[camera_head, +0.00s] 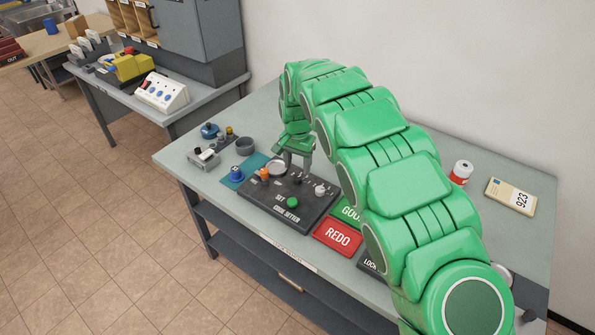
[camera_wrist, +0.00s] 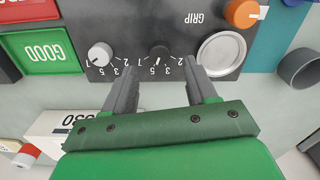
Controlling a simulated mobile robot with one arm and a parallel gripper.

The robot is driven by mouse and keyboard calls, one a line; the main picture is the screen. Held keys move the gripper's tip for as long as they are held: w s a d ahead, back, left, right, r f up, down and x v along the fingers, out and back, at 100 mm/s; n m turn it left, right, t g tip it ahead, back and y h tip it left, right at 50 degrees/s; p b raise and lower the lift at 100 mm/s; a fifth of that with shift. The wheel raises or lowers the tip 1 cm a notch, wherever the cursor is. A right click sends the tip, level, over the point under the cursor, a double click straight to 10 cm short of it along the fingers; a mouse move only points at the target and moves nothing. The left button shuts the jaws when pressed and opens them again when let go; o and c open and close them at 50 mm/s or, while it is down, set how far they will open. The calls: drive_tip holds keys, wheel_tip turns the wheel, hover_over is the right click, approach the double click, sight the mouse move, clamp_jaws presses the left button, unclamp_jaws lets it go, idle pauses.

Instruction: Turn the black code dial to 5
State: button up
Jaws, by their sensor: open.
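The black code dial (camera_wrist: 159,50) is on the dark code setter panel in the wrist view, which shows it upside down. Printed digits surround it; I cannot tell for sure which one it points at. My gripper (camera_wrist: 162,70) is open, its two fingers apart on either side of the dial's line and short of it in the picture. No grip on the dial shows. In the head view my gripper (camera_head: 296,165) is above the back of the code setter panel (camera_head: 270,204), and the black dial is hard to make out there. A white dial (camera_wrist: 100,54) stands beside the black one.
A round silver disc (camera_wrist: 221,53) and an orange knob (camera_wrist: 242,13) are close on the other side of the black dial.

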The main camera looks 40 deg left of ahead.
sight(298, 177)
drive_tip(key=shift+r, duration=1.6)
